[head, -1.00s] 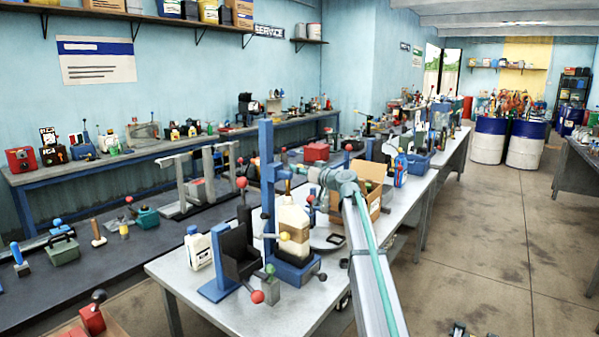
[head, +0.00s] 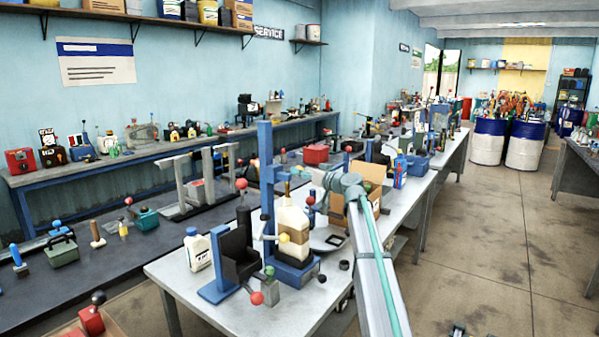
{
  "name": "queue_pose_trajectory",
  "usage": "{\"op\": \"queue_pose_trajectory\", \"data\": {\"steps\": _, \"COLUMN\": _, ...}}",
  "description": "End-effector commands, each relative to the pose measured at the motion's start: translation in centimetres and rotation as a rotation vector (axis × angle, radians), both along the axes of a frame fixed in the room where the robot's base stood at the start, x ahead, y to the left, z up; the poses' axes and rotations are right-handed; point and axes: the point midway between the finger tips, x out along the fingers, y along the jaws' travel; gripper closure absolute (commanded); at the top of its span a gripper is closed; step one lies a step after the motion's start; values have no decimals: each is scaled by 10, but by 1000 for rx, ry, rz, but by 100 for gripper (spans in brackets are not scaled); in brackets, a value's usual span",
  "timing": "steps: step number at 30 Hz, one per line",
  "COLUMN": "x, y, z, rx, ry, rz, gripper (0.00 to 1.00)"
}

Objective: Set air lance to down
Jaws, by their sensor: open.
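A blue upright stand (head: 266,180) rises from the near end of the grey bench. At its foot a cream jug with a tan band (head: 292,228) stands on a blue base (head: 296,273). Short arms come off the post, and a small brass-coloured piece (head: 287,186) is above the jug's neck. Which part is the air lance I cannot tell for sure. My arm reaches in from the lower right to a grey joint right of the stand. My gripper (head: 302,174) is small at the arm's far end, behind the jug's top, open; its fingertips are barely distinguishable.
A black and blue holder (head: 237,258) with red and yellow ball knobs and a white bottle (head: 198,250) stand left of the jug. An open cardboard box (head: 369,178) is behind my arm.

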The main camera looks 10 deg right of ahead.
Motion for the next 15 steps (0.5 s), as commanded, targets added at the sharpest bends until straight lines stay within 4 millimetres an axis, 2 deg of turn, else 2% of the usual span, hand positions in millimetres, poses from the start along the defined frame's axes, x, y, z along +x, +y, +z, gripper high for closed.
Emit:
{"op": "queue_pose_trajectory", "data": {"steps": 1, "x": -11, "y": -5, "z": -1, "rx": 0, "ry": -1, "rz": -1, "gripper": 37}}
{"op": "queue_pose_trajectory", "data": {"steps": 9, "x": -54, "y": -35, "z": 0, "rx": -1, "ry": 0, "rz": -1, "gripper": 37}}
{"op": "queue_pose_trajectory", "data": {"steps": 15, "x": -75, "y": -49, "z": 0, "rx": 0, "ry": 0, "rz": 1, "gripper": 37}}
